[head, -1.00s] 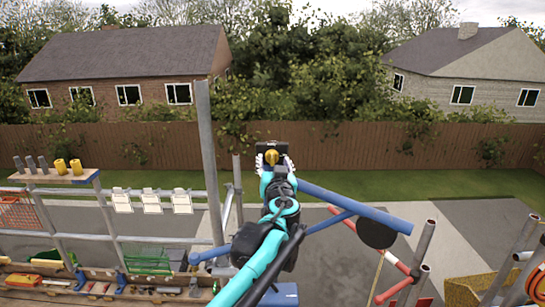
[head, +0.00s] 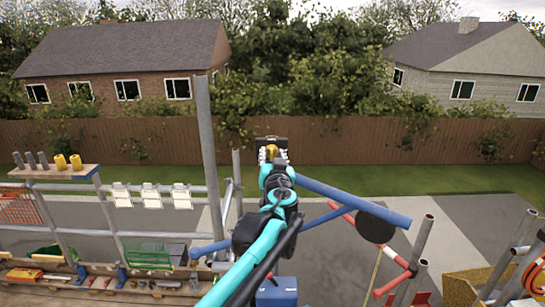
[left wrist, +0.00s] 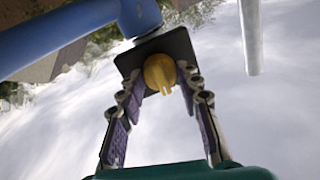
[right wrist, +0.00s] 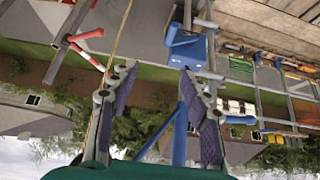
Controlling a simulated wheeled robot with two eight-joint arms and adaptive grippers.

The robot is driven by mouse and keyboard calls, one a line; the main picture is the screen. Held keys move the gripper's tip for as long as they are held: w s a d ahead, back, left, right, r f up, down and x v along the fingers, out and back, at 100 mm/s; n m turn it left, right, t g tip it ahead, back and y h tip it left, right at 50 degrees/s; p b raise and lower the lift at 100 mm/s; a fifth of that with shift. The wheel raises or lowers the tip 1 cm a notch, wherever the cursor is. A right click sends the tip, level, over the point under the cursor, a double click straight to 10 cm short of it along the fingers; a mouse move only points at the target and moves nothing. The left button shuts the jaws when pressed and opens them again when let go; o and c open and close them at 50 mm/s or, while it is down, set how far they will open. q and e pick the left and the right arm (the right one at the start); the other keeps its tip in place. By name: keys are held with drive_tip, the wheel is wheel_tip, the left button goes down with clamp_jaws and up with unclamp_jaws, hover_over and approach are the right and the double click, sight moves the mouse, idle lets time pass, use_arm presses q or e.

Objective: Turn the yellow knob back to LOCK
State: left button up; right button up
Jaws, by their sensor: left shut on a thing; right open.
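The yellow knob (head: 271,152) is on a small black plate (head: 272,140) straight ahead in the head view. In the left wrist view the knob (left wrist: 159,72) has a raised ridge pointing down the picture. My left gripper (head: 272,157) is shut on the knob, with one finger on each side of it (left wrist: 158,84). No LOCK mark is readable, so the knob's setting cannot be told. My right gripper (right wrist: 157,76) is open and empty in the right wrist view, and is not seen in the head view.
A blue tube (head: 350,203) with a black disc (head: 375,227) slants right of my left arm. A grey scaffold pole (head: 209,150) stands to its left. A bench with tools (head: 110,288) lies lower left. A yellow bin (head: 470,285) is lower right.

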use_arm(q)
drive_tip(key=shift+f, duration=0.1)
drive_tip(key=m+b, duration=0.2)
drive_tip(key=m, duration=0.2)
drive_tip(key=shift+f, duration=0.1)
drive_tip(key=m+b, duration=0.2)
drive_tip(key=m, duration=0.3)
drive_tip(key=shift+t, duration=0.3)
drive_tip(key=m+b, duration=0.1)
drive_tip(key=m, duration=0.3)
drive_tip(key=shift+m+h, duration=0.3)
drive_tip(key=shift+m, duration=0.1)
drive_tip(key=m+b, duration=0.1)
drive_tip(key=m, duration=0.3)
drive_tip(key=shift+f+h, duration=0.1)
drive_tip(key=shift+h, duration=0.2)
drive_tip(key=shift+m, duration=0.5)
drive_tip(key=o, duration=1.2)
drive_tip(key=shift+c, duration=0.2)
